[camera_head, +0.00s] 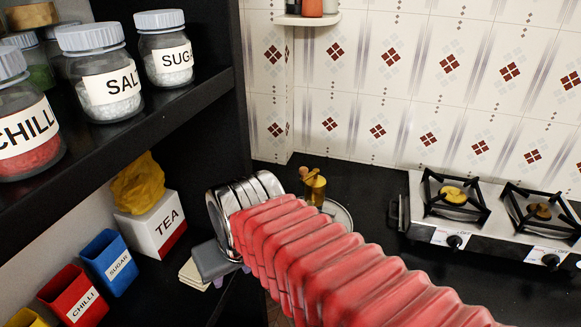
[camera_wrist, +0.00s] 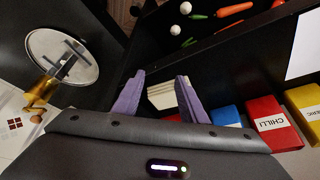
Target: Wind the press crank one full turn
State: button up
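A small brass press (camera_head: 316,190) with a crank handle (camera_head: 309,174) on top stands on the black counter behind my red-sleeved arm. In the wrist view what looks like the same brass press (camera_wrist: 38,93) is at the left, beside a round metal plate (camera_wrist: 50,52). My gripper (camera_wrist: 159,80) has its two purple fingers spread apart with nothing held between them. In the head view my gripper (camera_head: 222,263) is left of the press and well apart from it, partly hidden by my arm. The press's lower part is partly hidden.
A two-burner stove (camera_head: 480,215) stands at the right. Blue (camera_head: 108,262) and red (camera_head: 73,297) containers and a TEA box (camera_head: 155,222) sit at the left, below a shelf of jars. A pale stack (camera_wrist: 162,95) lies beyond my fingers.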

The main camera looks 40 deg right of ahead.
jog(key=d+f+m+g+y, duration=0.1)
jog(key=d+f+m, duration=0.2)
jog(key=d+m, duration=0.15)
jog(key=d+f+m+g+y, duration=0.1)
jog(key=d+f+m+g, duration=0.1)
jog(key=d+f+m, duration=0.3)
jog(key=m+t+y, duration=0.5)
jog(key=m+t, duration=1)
jog(key=m, duration=0.5)
send_near(310, 174)
notch_tip(310, 174, up, 3)
jog(key=a, duration=0.3)
jog(key=shift+d, duration=0.15)
jog(key=x, duration=1.3)
jog(key=shift+w+a+r, duration=0.15)
jog(key=shift+w+a, duration=0.05)
jog(key=shift+w, duration=0.15)
jog(key=shift+c, duration=0.4)
